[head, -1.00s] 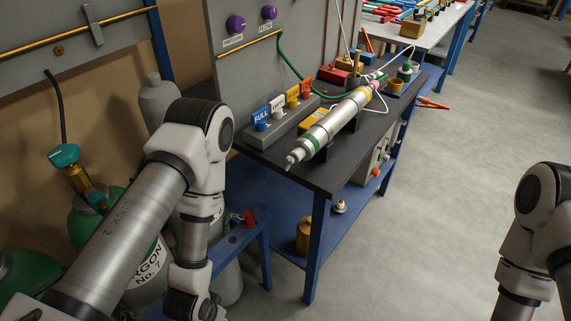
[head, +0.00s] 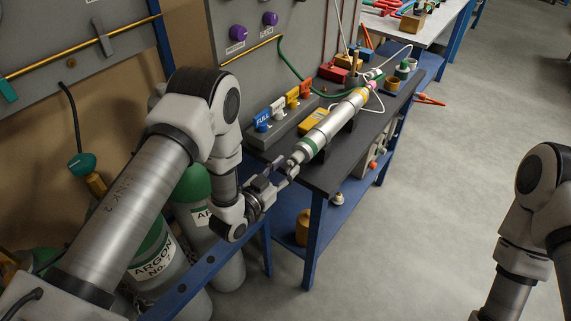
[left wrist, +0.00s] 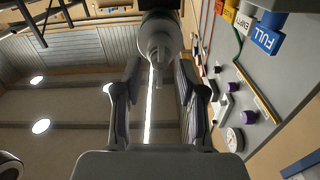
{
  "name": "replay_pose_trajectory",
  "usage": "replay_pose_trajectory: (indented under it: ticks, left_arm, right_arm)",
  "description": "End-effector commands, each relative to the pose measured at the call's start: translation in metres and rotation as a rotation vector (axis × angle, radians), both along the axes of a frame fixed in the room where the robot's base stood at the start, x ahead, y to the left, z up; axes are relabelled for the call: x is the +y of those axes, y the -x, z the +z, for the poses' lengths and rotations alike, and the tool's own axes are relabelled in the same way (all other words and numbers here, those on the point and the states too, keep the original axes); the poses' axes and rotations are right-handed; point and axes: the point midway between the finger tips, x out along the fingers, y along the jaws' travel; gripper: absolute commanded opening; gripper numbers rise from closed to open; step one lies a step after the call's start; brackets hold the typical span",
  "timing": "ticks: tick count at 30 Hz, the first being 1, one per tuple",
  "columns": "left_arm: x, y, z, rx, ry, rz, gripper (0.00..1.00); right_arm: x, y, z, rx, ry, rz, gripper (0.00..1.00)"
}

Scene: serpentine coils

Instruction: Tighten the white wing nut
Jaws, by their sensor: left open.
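A silver cylinder (head: 325,130) with a green band lies in a black cradle on the dark bench. A pale end piece with a thin tab, which looks like the white wing nut (head: 294,160), is at its near end. In the left wrist view this end piece (left wrist: 160,45) is round, with a narrow tab hanging between the fingers. My left gripper (head: 283,169) is open just in front of it, one finger on each side, with gaps visible in the left wrist view (left wrist: 159,80). I cannot tell any contact. My right gripper is out of view.
A grey block with coloured tags (head: 285,120) stands left of the cylinder, with a yellow block (head: 314,121) beside it. The grey panel (head: 240,65) rises behind. Argon bottles (head: 150,265) and a blue rail stand below my left arm. The floor right of the bench is clear.

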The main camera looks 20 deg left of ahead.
Motion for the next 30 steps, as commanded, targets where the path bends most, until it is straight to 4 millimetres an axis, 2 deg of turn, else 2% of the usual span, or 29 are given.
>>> replay_pose_trajectory:
  ticks: [8,12,23,30]
  left_arm:
    - [-0.002,-0.0047,-0.0007,0.002,0.0,0.0,0.4]
    - [-0.0019,-0.0045,-0.0007,0.002,0.0,0.0,0.0]
    - [-0.0018,-0.0044,-0.001,-0.004,-0.013,0.0,0.0]
    - [-0.0024,-0.0042,-0.0023,-0.035,-0.098,0.0,0.0]
  right_arm:
    - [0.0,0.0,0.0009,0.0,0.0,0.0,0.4]
    - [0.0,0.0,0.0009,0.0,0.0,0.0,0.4]
    - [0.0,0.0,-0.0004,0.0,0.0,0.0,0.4]
    - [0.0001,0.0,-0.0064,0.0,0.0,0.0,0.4]
